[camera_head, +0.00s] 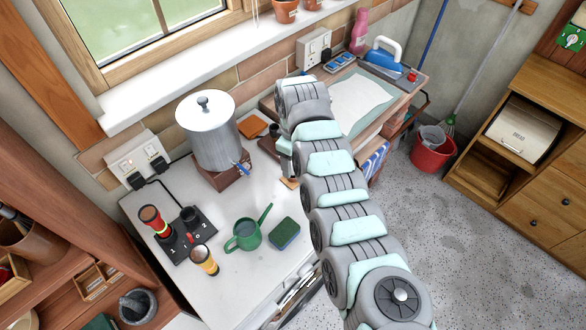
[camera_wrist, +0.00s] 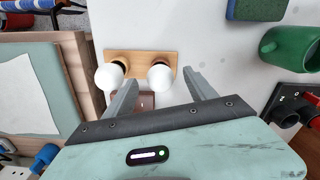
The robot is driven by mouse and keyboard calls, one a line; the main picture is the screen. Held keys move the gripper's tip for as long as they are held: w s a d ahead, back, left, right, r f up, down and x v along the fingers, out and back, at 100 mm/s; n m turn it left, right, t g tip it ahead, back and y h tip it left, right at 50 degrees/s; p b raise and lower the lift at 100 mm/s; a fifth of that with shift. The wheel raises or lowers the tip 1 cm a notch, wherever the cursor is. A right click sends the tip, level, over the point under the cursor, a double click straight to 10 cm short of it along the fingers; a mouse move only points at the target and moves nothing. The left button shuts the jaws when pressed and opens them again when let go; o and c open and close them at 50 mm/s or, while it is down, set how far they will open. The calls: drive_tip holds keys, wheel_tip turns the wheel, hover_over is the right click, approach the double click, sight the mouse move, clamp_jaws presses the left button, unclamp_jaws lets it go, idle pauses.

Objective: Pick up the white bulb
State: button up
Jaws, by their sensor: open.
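Two white bulbs stand side by side on a small wooden holder (camera_wrist: 142,57) in the wrist view. The left bulb (camera_wrist: 109,77) lies just outside my left finger in the picture. My gripper (camera_wrist: 158,76) is open and empty, pointing toward the holder. In the head view, my arm hides the bulbs; only an edge of the wooden holder (camera_head: 290,183) shows on the white worktop.
On the white worktop (camera_head: 225,285) are a steel urn (camera_head: 214,135), a green watering can (camera_head: 245,236), a sponge (camera_head: 285,233) and a black socket plate (camera_head: 182,243). A tray with white paper (camera_head: 360,103) lies behind the arm.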

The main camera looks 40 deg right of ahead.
drive_tip(key=shift+f, duration=1.4)
drive_tip(key=shift+c, duration=0.6)
clamp_jaws()
